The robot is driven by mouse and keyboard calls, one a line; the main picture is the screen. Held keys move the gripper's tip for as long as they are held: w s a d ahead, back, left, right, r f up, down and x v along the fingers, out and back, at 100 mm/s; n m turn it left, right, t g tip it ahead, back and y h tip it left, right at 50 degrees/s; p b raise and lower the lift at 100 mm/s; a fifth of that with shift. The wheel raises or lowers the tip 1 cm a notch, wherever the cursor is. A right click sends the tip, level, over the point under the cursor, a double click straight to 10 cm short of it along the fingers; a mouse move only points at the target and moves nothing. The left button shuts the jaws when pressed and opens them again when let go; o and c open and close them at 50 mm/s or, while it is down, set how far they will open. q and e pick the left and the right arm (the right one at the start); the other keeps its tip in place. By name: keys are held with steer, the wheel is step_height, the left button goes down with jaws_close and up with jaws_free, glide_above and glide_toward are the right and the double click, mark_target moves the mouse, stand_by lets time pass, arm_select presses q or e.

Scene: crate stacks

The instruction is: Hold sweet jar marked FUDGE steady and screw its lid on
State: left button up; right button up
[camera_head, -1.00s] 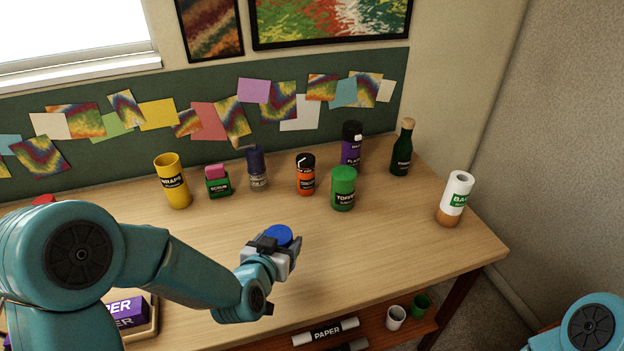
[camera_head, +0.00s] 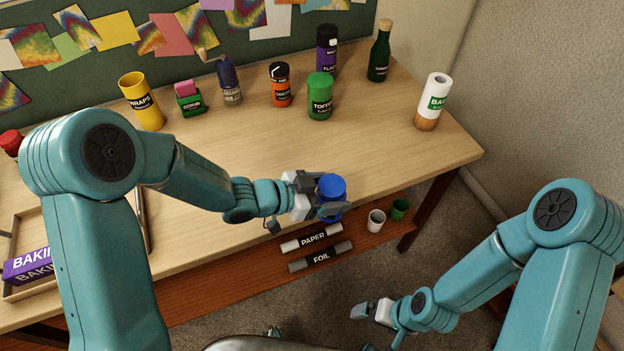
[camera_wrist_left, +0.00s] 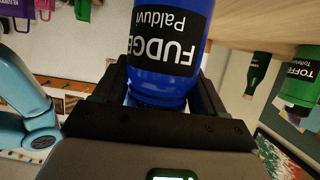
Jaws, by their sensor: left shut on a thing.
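The FUDGE jar (camera_head: 331,187) is blue and sits in my left gripper (camera_head: 318,202), which is shut on it past the table's front edge. In the left wrist view the jar (camera_wrist_left: 165,50) shows its black FUDGE label upside down, with a narrower blue collar between the dark fingers (camera_wrist_left: 160,105). In the head view its top looks plain blue; I cannot tell whether that is a lid. No separate lid shows. My right gripper (camera_head: 368,311) is low in front of the table, away from the jar; its finger gap is unclear.
The green TOFFEE jar (camera_head: 320,98), an orange jar (camera_head: 281,86), a yellow WRAPS can (camera_head: 146,103) and a green bottle (camera_head: 380,52) stand at the back. A white roll (camera_head: 434,100) stands at right. The shelf below (camera_head: 260,262) holds rolls and cups. The table middle is clear.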

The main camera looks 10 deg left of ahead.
arm_select(q)
steer(key=shift+s+d+m+g+h, duration=0.15)
steer(key=shift+d+m+g+h, duration=0.15)
steer(key=shift+d, duration=0.1)
steer(key=shift+f, duration=0.1)
jaws_close()
